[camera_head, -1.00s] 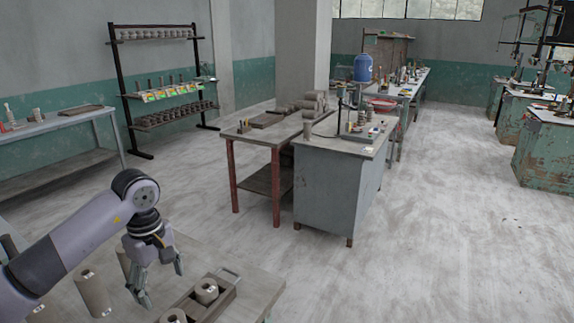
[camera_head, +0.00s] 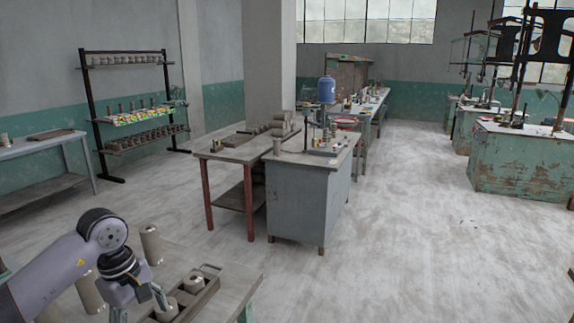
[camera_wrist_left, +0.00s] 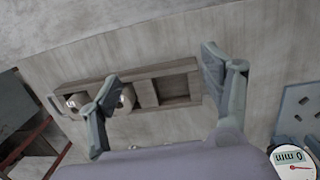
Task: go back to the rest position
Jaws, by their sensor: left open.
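My left gripper (camera_head: 142,300) hangs over the near table at the lower left of the head view, its lower part cut off by the picture edge. In the left wrist view my left gripper (camera_wrist_left: 160,68) is open, with nothing between its fingers. Beyond the fingers lies a wooden compartment tray (camera_wrist_left: 150,70), partly covered by one finger. Its right compartment looks empty. In the head view the tray (camera_head: 208,290) holds clay cylinders (camera_head: 193,283) beside the gripper. My right gripper is not in view.
Clay cylinders stand on the near table, one behind the gripper (camera_head: 150,244) and one left of it (camera_head: 89,294). A dial gauge (camera_wrist_left: 292,162) shows at the wrist view's lower right. A grey cabinet (camera_head: 300,205) stands mid-room. The floor right of it is clear.

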